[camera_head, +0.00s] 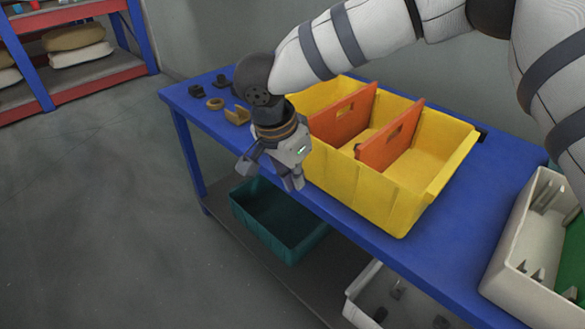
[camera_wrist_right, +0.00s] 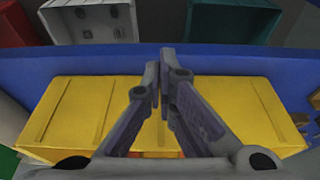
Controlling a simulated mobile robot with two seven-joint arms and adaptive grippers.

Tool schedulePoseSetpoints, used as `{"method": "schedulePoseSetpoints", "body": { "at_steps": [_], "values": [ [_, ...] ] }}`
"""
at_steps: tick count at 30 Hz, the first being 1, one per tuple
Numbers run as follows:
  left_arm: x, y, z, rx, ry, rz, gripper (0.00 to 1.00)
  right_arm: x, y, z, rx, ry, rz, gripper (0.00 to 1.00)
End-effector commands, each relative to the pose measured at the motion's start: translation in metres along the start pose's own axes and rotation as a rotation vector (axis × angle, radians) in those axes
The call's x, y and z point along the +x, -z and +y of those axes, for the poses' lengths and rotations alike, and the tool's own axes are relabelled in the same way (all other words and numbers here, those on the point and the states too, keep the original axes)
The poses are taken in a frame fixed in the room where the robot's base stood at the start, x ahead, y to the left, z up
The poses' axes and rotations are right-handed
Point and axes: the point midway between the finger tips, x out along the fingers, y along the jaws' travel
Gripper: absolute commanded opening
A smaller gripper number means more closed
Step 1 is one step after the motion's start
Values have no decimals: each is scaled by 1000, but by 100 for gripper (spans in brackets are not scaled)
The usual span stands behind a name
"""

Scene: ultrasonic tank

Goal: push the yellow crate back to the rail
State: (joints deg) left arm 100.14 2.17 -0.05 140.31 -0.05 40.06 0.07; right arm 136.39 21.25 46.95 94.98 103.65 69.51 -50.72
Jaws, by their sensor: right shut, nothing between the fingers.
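The yellow crate (camera_head: 375,197) stands on the blue table (camera_head: 452,243), with two orange dividers (camera_head: 390,138) inside. Bare blue table shows along its front side. My right gripper (camera_head: 270,174) is shut and empty, pointing down near the crate's front left corner. In the right wrist view the fingertips (camera_wrist_right: 164,72) meet in front of the yellow crate wall (camera_wrist_right: 90,110), over the blue table strip. I cannot tell whether they touch the crate. A small dark piece (camera_head: 482,134) shows behind the crate's far right corner; it may be part of the rail, which is otherwise hidden. My left gripper is not in view.
A pale bin (camera_head: 515,262) with a green section stands right of the crate. Small dark and tan parts (camera_head: 215,103) lie at the table's left end. A teal bin (camera_head: 262,232) and another pale bin (camera_head: 352,310) sit lower down. A shelf (camera_head: 85,80) stands far left.

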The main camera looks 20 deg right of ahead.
Motion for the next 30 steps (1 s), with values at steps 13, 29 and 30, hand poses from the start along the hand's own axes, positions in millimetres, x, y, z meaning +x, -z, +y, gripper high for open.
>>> {"method": "schedulePoseSetpoints", "body": {
  "at_steps": [13, 29, 30],
  "values": [
    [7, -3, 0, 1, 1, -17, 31, 69, 26, 0, 4, 2, 2, 0],
    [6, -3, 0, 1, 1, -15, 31, 74, 40, 0, 1, 0, 2, 0],
    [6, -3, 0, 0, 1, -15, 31, 75, 44, 0, 2, 0, 2, 0]
  ]
}}
